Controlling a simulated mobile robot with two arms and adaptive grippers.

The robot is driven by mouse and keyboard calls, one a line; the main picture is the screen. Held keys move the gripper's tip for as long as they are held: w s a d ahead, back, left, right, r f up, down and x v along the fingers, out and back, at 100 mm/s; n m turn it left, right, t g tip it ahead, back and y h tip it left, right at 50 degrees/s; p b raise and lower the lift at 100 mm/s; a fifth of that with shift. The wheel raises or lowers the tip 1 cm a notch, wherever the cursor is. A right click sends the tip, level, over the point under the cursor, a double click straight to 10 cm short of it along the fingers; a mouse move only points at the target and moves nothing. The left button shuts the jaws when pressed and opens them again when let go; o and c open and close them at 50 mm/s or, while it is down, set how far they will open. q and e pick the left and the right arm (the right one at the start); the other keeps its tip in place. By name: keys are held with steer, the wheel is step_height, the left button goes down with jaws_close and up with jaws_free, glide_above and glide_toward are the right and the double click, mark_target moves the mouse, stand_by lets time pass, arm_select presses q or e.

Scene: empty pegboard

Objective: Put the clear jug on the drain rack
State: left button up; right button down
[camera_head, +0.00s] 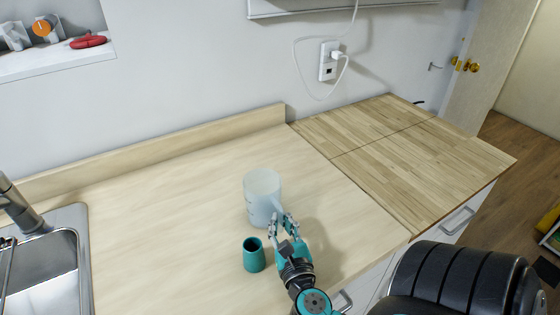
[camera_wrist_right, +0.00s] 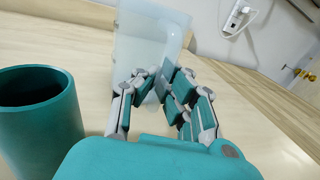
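The clear jug (camera_head: 262,190), pale and translucent, stands upright on the light wooden counter. It also shows in the right wrist view (camera_wrist_right: 135,45), straight ahead of the fingers. My right gripper (camera_head: 279,222) is at the jug's near right side. In the right wrist view its fingertips (camera_wrist_right: 160,84) are close together, shut on the handle side of the jug; the fingers hide most of the handle. I cannot make out a whole drain rack; only thin dark rods (camera_head: 7,262) show at the far left edge by the sink. My left gripper is not in view.
A teal cup (camera_head: 253,256) stands just left of my right gripper, and it shows large in the right wrist view (camera_wrist_right: 38,125). The sink (camera_head: 45,265) and faucet (camera_head: 20,208) are at left. The counter (camera_head: 160,215) between sink and jug is clear. A wall outlet (camera_head: 328,62) holds a white cord.

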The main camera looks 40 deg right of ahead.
steer(key=c, duration=1.5)
jaws_free()
steer(key=shift+f, duration=0.1)
